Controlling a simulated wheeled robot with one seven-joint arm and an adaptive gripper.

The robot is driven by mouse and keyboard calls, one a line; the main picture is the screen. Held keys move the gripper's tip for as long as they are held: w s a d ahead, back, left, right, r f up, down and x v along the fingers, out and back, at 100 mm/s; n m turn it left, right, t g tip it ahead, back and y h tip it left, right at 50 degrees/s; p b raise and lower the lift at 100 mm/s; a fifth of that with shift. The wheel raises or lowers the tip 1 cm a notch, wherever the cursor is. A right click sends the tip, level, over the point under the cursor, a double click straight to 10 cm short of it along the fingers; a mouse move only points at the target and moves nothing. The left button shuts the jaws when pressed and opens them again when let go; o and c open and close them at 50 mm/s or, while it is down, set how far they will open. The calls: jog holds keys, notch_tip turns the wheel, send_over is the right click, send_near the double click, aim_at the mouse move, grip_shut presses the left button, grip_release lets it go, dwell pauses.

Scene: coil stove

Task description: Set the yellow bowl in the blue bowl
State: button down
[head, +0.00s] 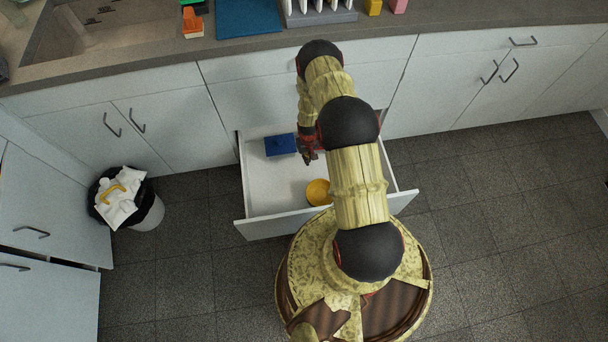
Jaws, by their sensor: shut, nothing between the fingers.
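A round yellow bowl (318,192) sits inside an open drawer (262,206), near its front panel. A blue object (280,145) lies further back and to the left in the drawer. It looks square and boxy, and I cannot tell whether it is the blue bowl. My gripper (309,158) is shut and empty, over the drawer between the blue object and the yellow bowl, a little to the right of the blue object. My arm hides the right part of the drawer.
The drawer juts out from the white cabinets, below the countertop (410,20). A blue mat (249,17) and a dish rack (318,14) are on the counter. A trash bin (149,212) stands at left. The floor (490,230) at right is clear.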

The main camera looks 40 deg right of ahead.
jog(key=s+f+n+b, duration=0.1)
jog(key=s+f+b, duration=0.3)
jog(key=f, duration=0.6)
jog(key=shift+a+n+b, duration=0.2)
jog(key=shift+n+b, duration=0.2)
jog(key=shift+b, duration=0.3)
jog(key=shift+s+a, duration=0.1)
jog(key=shift+s, duration=0.85)
